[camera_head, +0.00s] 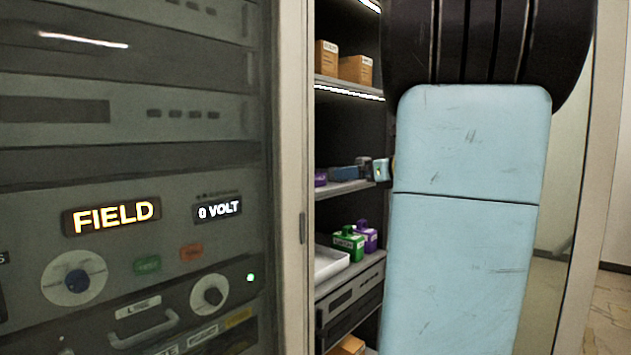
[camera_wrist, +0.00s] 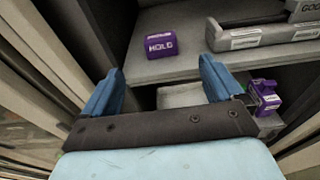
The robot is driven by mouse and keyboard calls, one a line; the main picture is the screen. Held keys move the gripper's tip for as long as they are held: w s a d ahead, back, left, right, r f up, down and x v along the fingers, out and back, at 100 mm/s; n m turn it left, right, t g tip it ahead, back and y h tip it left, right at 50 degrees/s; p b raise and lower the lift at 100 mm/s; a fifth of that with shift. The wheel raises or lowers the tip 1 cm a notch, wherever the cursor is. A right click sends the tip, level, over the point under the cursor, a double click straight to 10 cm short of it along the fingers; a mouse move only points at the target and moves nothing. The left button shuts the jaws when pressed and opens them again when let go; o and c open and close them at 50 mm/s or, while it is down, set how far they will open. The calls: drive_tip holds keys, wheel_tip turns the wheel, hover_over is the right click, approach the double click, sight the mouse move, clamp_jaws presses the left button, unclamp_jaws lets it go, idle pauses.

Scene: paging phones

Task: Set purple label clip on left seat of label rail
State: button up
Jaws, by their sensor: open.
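A purple block lettered HOLD, which looks like the purple label clip (camera_wrist: 168,45), lies on a grey shelf in the wrist view. A small purple piece, probably the same clip (camera_head: 320,178), shows at the left of the middle shelf in the head view. My gripper (camera_wrist: 164,72) is open, with its blue fingers apart and nothing between them. The clip lies beyond the fingertips, in line with the gap. A grey bar with white labels (camera_wrist: 262,38) stands right of the clip; I cannot tell whether it is the label rail. No left seat can be made out.
A green block (camera_head: 348,243) and a purple handled block (camera_head: 368,238) stand on the lower shelf, beside a white tray (camera_head: 330,262). Cardboard boxes (camera_head: 355,69) sit on the upper shelf. A rack of instrument panels (camera_head: 130,180) fills the left.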

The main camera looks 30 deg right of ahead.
sight(320, 175)
drive_tip(key=x, duration=1.2)
drive_tip(key=shift+w, duration=0.2)
drive_tip(key=shift+c, duration=0.3)
drive_tip(key=c, duration=1.1)
